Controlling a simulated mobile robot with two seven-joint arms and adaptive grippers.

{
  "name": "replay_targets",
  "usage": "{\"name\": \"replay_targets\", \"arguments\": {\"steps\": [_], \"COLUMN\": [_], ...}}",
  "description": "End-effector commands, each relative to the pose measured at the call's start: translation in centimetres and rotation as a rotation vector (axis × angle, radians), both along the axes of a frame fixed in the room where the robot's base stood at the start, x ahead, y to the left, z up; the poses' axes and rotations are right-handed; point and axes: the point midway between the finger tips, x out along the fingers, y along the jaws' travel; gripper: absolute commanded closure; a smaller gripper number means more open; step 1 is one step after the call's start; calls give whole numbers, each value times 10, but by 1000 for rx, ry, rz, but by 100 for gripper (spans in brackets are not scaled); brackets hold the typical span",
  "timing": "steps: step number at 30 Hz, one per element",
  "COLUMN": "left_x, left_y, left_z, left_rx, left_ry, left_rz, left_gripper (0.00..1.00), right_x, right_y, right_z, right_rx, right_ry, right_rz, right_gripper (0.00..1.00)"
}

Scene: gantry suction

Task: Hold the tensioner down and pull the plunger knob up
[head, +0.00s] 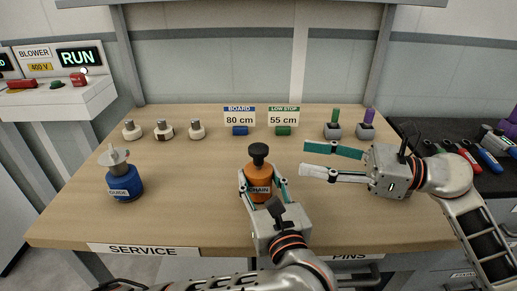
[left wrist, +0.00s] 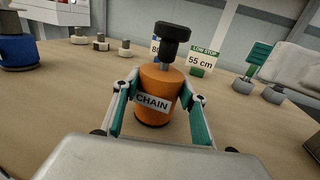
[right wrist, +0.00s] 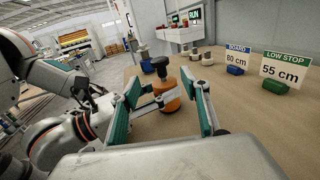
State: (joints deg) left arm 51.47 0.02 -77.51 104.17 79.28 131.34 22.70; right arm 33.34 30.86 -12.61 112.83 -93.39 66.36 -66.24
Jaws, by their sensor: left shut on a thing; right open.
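The tensioner is an orange cylinder (head: 261,183) labelled CHAIN, upright on the wooden table. It shows large in the left wrist view (left wrist: 160,87) and smaller in the right wrist view (right wrist: 168,92). A black plunger knob (head: 258,151) tops it on a short stem; the knob also shows in the left wrist view (left wrist: 173,33). My left gripper (head: 263,183) is shut on the orange body, one finger on each side. My right gripper (head: 304,159) is open and empty, to the right of the knob with its fingers pointing left, apart from it.
Signs reading 80 cm (head: 239,117) and 55 cm (head: 283,117) stand behind the tensioner. Green (head: 334,123) and purple (head: 367,123) pins stand at the back right.

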Motion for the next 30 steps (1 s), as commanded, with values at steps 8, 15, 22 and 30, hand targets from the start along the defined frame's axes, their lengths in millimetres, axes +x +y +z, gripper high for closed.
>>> {"name": "replay_targets", "arguments": {"steps": [8,15,22,30], "left_x": [0,0,0,0], "left_y": [0,0,0,0], "left_z": [0,0,0,0], "left_rx": [0,0,0,0], "left_ry": [-1,-1,-1,-1], "left_rz": [-1,-1,-1,-1], "left_gripper": [100,100,100,100], "right_x": [7,20,28,30], "right_y": [32,77,106,115], "right_z": [1,1,1,0], "right_rx": [6,6,4,2], "right_ry": [-3,-3,-1,-1], "right_rz": [3,2,1,1], "right_gripper": [54,54,54,54]}}
